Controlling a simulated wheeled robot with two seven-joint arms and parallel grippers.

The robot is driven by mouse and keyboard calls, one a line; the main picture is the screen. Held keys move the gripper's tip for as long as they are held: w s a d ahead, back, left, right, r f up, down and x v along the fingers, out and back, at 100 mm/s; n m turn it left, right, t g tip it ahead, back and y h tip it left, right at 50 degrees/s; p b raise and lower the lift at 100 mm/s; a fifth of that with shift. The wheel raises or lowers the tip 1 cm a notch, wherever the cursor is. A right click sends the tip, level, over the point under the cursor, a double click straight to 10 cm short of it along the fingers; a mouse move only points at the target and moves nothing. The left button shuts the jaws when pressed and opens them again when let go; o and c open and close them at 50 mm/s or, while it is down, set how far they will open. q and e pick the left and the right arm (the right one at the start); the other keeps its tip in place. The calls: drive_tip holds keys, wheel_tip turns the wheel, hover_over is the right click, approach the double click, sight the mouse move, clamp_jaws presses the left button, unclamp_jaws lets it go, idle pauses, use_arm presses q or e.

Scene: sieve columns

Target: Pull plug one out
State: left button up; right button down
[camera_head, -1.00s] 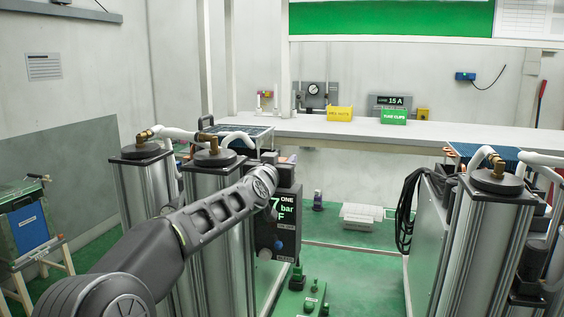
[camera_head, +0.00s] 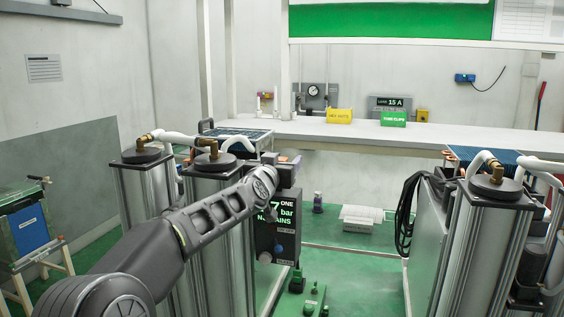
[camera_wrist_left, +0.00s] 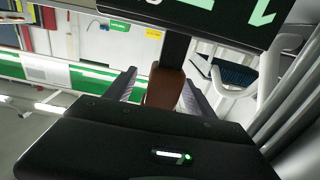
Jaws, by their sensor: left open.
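The dark unit marked ONE (camera_head: 277,228) stands in front of my left arm, beside a metal column. My left gripper (camera_head: 291,170) is at the unit's top. In the left wrist view my left gripper (camera_wrist_left: 157,92) is open, with one finger on each side of a brown block (camera_wrist_left: 164,88), likely plug one. A dark bar runs from the block up toward a black panel with green characters (camera_wrist_left: 240,12). I cannot tell whether the block is seated. My right gripper is out of view.
Metal columns (camera_head: 145,195) with white hoses stand at left, and another column (camera_head: 485,250) at right. Green fittings (camera_head: 311,300) are low, near the unit.

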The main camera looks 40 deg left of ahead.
use_arm(q)
drive_tip(key=b+v, duration=0.2)
drive_tip(key=v, duration=0.5)
drive_tip(key=shift+s+d+b, duration=0.15)
drive_tip(key=shift+s+b, duration=0.15)
drive_tip(key=shift+s, duration=0.05)
idle(0.4)
